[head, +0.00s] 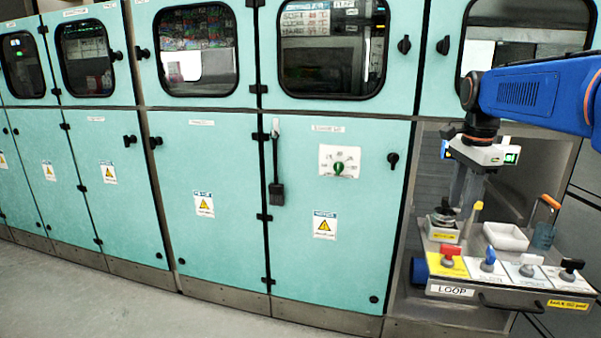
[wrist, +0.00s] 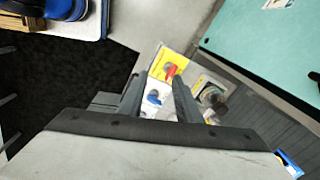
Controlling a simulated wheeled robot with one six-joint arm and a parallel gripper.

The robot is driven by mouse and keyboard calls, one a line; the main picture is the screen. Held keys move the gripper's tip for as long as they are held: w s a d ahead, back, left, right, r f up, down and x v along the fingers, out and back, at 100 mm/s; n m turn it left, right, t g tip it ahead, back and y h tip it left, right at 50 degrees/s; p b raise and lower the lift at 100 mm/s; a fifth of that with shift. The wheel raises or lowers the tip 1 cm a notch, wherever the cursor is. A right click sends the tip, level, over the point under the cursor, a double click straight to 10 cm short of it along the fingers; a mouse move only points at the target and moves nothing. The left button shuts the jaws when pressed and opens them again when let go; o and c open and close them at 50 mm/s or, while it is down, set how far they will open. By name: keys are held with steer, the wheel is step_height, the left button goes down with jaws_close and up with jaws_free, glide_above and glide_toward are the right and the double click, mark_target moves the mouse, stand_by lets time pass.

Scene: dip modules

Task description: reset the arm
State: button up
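My blue arm (head: 530,98) reaches in from the right edge in the head view. My gripper (head: 466,200) hangs from it, pointing down above the small tray of the cart at the right. In the wrist view the two dark fingers of my gripper (wrist: 158,84) stand apart with nothing held between them. A red knob (wrist: 172,71) on a yellow plate and a blue knob (wrist: 154,98) show beyond the gap. The same red knob (head: 450,253) and blue knob (head: 488,262) sit on the cart's front panel in the head view.
Teal cabinets (head: 215,240) with windows and warning labels line the wall. The cart carries a white tray (head: 506,236), a cup with an orange-handled tool (head: 544,226), a white knob (head: 529,264) and a black knob (head: 571,270). Grey floor (head: 90,300) is clear at left.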

steer(key=s+a+f+n+t, duration=0.2)
steer(key=s+a+f+n, duration=0.3)
steer(key=s+f+n, duration=0.3)
steer(key=s+a+f+n+t, duration=0.1)
steer(key=s+a+f+n, duration=0.4)
steer(key=s+f+n, duration=0.4)
steer(key=s, duration=0.7)
steer(key=shift+a+f+t, duration=0.3)
steer(key=shift+f+t, duration=0.05)
steer(key=shift+t, duration=0.05)
steer(key=shift+s, duration=0.1)
